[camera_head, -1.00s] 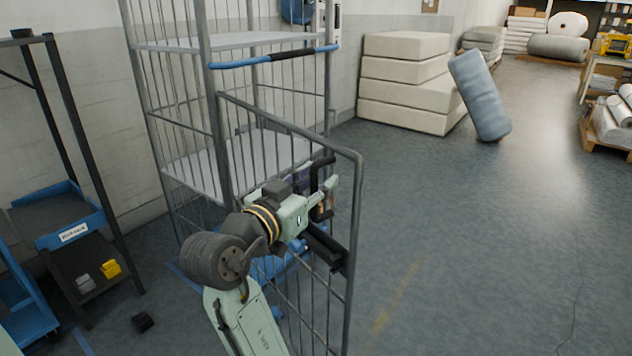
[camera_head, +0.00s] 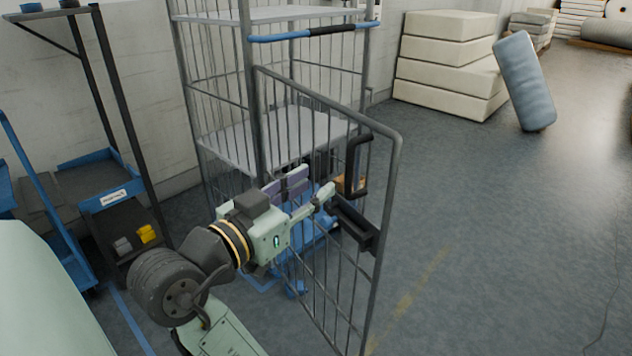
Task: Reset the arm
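My arm comes up from the bottom of the head view, and my gripper (camera_head: 318,183) points up and right in front of the wire gate. Its two fingers look spread apart with nothing seen between them. The gate (camera_head: 392,190) of the tall grey roll cage (camera_head: 246,95) stands swung out toward me. A black handle (camera_head: 353,165) on the gate is just right of the fingertips and looks apart from them. A black bracket (camera_head: 355,225) sits on the gate below the handle. Whether a finger touches the gate bars cannot be told.
A black rack (camera_head: 92,75) with a blue tray (camera_head: 108,190) stands left of the cage. Stacked cream pads (camera_head: 450,60) and a leaning blue-grey roll (camera_head: 524,80) are behind right. The grey floor (camera_head: 500,250) at right is clear.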

